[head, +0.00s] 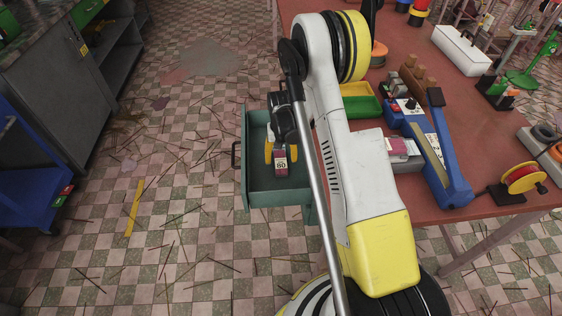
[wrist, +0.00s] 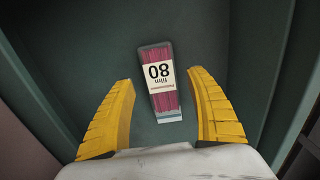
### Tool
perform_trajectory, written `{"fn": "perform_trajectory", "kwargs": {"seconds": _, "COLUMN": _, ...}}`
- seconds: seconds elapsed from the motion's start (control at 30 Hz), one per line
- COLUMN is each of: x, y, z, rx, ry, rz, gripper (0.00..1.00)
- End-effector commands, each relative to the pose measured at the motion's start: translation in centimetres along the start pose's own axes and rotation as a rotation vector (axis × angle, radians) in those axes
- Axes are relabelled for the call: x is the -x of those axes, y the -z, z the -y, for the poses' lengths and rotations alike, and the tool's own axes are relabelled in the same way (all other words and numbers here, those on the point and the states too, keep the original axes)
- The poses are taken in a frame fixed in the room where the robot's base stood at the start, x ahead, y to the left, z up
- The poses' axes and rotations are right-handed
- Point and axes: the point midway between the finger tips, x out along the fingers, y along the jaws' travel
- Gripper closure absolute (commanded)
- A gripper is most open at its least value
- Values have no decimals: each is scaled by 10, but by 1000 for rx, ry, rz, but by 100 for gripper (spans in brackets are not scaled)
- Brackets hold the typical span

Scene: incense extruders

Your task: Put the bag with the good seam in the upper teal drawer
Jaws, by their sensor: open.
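The teal drawer (head: 262,200) is pulled open beside the table. A clear bag of dark pink sticks with a white label reading 80 (head: 281,164) is inside it. In the wrist view the same bag (wrist: 160,75) appears to lie on the teal drawer floor (wrist: 215,35), slightly tilted. My gripper (head: 282,150) is over the drawer, its yellow fingers open; in the wrist view they stand apart on either side of the bag (wrist: 162,95) without touching it. A second bag with pink contents (head: 398,147) is on the table, partly hidden by my arm. Neither bag's seam can be judged.
A blue sealer-like device (head: 440,160), a green and yellow tray (head: 360,103) and a white box (head: 461,48) are on the red-brown table (head: 480,120). A blue cart (head: 30,185) stands at left. Loose sticks litter the tiled floor (head: 170,200).

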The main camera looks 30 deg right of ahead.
Motion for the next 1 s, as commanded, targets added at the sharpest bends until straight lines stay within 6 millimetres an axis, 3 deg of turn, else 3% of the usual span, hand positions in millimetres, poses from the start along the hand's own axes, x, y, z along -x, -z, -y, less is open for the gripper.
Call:
{"fn": "perform_trajectory", "kwargs": {"seconds": 0.03, "x": 17, "y": 0, "z": 0, "rx": 0, "ry": 0, "rz": 0, "gripper": 35}}
{"fn": "perform_trajectory", "kwargs": {"seconds": 0.2, "x": 56, "y": 0, "z": 0, "rx": 0, "ry": 0, "rz": 0, "gripper": 35}}
{"fn": "perform_trajectory", "kwargs": {"seconds": 0.57, "x": 104, "y": -2, "z": 3, "rx": 9, "ry": 2, "rz": -13, "gripper": 35}}
{"fn": "perform_trajectory", "kwargs": {"seconds": 0.67, "x": 139, "y": -9, "z": 10, "rx": 34, "ry": 8, "rz": -49, "gripper": 35}}
{"fn": "perform_trajectory", "kwargs": {"seconds": 0.77, "x": 188, "y": -25, "z": 20, "rx": 71, "ry": 18, "rz": -106, "gripper": 35}}
{"fn": "perform_trajectory", "kwargs": {"seconds": 0.9, "x": 254, "y": -59, "z": 32, "rx": 130, "ry": 35, "rz": -197, "gripper": 35}}
{"fn": "perform_trajectory", "kwargs": {"seconds": 1.0, "x": 293, "y": -89, "z": 38, "rx": 171, "ry": 47, "rz": -263, "gripper": 35}}
